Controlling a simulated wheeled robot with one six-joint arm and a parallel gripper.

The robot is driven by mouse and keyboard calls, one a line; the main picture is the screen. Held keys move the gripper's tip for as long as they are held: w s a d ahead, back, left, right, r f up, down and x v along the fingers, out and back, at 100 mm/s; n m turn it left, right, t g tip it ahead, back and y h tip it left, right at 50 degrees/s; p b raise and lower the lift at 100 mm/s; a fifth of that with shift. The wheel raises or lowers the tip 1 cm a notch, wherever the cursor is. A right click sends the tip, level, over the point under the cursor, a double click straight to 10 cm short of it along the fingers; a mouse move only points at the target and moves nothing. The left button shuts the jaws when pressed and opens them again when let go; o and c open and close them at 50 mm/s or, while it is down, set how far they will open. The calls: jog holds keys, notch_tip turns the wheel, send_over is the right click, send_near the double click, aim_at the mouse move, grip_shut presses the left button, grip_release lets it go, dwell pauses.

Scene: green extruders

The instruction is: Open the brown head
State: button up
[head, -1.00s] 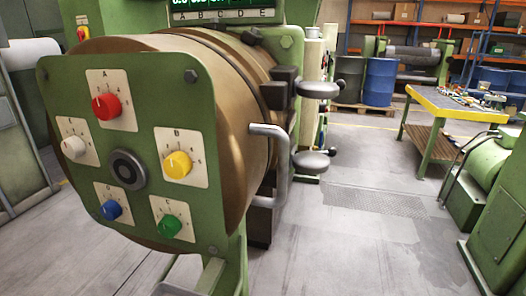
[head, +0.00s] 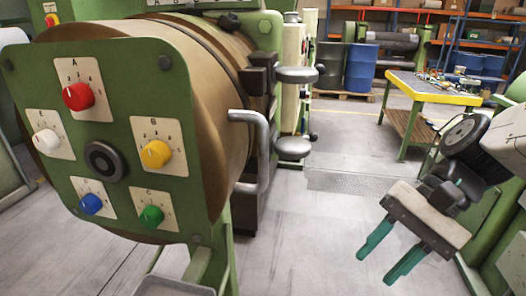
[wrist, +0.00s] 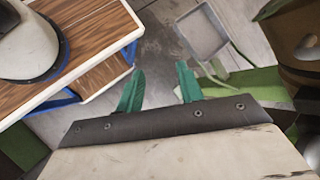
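The brown head (head: 212,110) is a large brown drum on the green extruder, left of centre in the head view. A green plate with coloured knobs covers its front. A grey bar handle (head: 262,150) sticks out from its right side. Dark clamp blocks (head: 259,92) sit at the seam behind it, and the head appears closed against the machine. My gripper (head: 391,258) is at the lower right, well apart from the handle, with its green fingers spread and nothing between them. The fingers also show in the wrist view (wrist: 157,88), empty.
A workbench (head: 432,92) with a yellow edge and tools stands at the back right. Blue barrels (head: 363,68) stand before shelves. In the wrist view a wooden surface (wrist: 82,45) is at the left and a grey tray (wrist: 204,30) at the top. Floor between head and gripper is clear.

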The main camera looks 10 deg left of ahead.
aim_at(263, 178)
jog(key=w+a+r+m+y, duration=1)
jog(key=w+a+m+y, duration=0.15)
jog(key=a, duration=0.25)
jog(key=shift+t+h, duration=0.35)
jog(key=shift+t, duration=0.05)
jog(key=x, duration=0.7)
jog(key=shift+a+f, duration=0.15)
jog(key=shift+f, duration=0.1)
grip_shut()
